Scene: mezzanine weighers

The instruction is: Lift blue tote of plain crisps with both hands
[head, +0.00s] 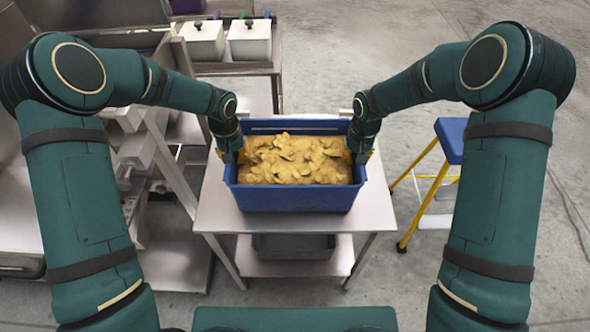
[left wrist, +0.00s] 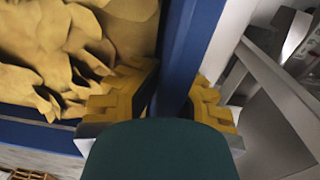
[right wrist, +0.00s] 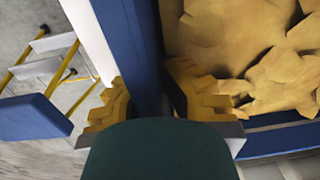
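The blue tote (head: 295,198) is full of yellow plain crisps (head: 292,160) and appears to rest level on a steel table. My left gripper (head: 230,152) is at the tote's left wall; in the left wrist view its yellow-padded fingers (left wrist: 172,98) straddle the blue wall (left wrist: 190,40), one inside by the crisps, one outside. My right gripper (head: 361,152) is at the right wall; in the right wrist view its fingers (right wrist: 146,98) lie either side of that wall (right wrist: 128,40). Both grippers look closed on the walls. The fingertips' lower ends are partly hidden.
The steel table (head: 215,215) has a grey bin (head: 293,247) on its lower shelf. A blue-topped yellow step stool (head: 451,138) stands to the right. White lidded containers (head: 249,40) stand on a bench behind, and steel equipment fills the left. Open floor lies at the back right.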

